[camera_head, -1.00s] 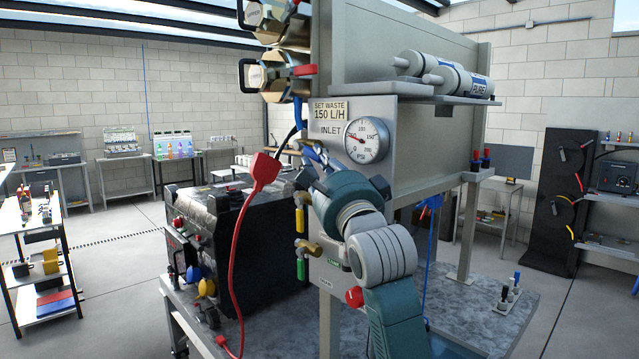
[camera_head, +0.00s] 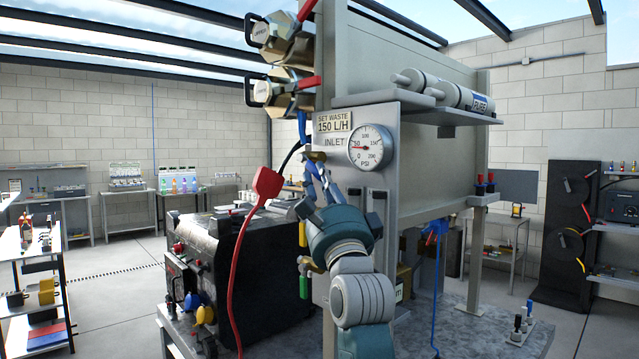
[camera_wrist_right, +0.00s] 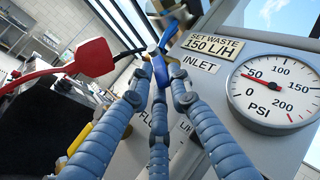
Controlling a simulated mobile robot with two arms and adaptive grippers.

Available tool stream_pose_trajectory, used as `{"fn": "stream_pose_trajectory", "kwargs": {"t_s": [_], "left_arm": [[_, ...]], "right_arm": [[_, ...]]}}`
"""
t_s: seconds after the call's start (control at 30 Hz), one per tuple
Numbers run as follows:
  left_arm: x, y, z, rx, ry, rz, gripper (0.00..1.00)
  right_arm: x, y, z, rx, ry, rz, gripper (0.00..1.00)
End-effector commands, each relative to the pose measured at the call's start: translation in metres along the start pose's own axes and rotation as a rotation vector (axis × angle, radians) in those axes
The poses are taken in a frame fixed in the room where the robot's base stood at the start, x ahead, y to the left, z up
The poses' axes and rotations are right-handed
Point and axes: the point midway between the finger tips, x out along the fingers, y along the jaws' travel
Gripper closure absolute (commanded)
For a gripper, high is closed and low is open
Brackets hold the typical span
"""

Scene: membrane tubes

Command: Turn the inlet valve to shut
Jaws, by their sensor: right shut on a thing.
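The inlet valve has a brass body (camera_head: 314,156) beside the INLET label (camera_head: 335,142) on the grey panel, left of the gauge. Its blue handle (camera_wrist_right: 160,70) shows in the right wrist view, with its lower end between my fingertips. My right gripper (camera_head: 320,190) reaches up to the valve from below; in the right wrist view its blue-grey fingers (camera_wrist_right: 158,108) are closed in around the handle. The fingers partly hide the handle and the panel labels below. The pressure gauge (camera_head: 371,148) also shows in the right wrist view (camera_wrist_right: 268,88), its needle near 50. My left gripper is out of view.
A red connector (camera_head: 267,182) with a red cable hangs just left of the valve, above a black case (camera_head: 210,260). Yellow and green handles (camera_head: 302,235) lie below along the panel edge. White cylinders (camera_head: 450,92) rest on a shelf at right.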

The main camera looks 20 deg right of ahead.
Motion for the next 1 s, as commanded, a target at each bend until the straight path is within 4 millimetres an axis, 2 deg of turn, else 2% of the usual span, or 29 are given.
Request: {"fn": "stream_pose_trajectory", "kwargs": {"t_s": [0.07,0.1,0.17,0.47,0.57,0.67,1.0], "left_arm": [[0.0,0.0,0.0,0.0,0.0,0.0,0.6],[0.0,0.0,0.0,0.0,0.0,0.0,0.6],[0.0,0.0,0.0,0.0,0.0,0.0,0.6],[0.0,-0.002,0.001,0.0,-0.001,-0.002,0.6],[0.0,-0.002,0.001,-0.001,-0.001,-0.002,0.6],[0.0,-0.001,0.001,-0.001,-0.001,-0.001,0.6],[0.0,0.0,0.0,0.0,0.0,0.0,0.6]], "right_arm": [[0.0,0.001,0.002,0.0,-0.003,0.003,1.0],[0.0,0.001,0.002,0.0,-0.003,0.003,0.78],[0.0,0.001,0.001,0.0,-0.003,0.003,0.67],[-0.001,0.001,0.001,0.0,-0.001,0.002,0.67],[-0.007,0.001,0.001,0.002,-0.001,0.002,0.67],[-0.021,0.002,0.001,0.002,-0.001,0.002,0.67],[-0.092,0.002,0.001,0.002,-0.001,0.004,0.67]]}}
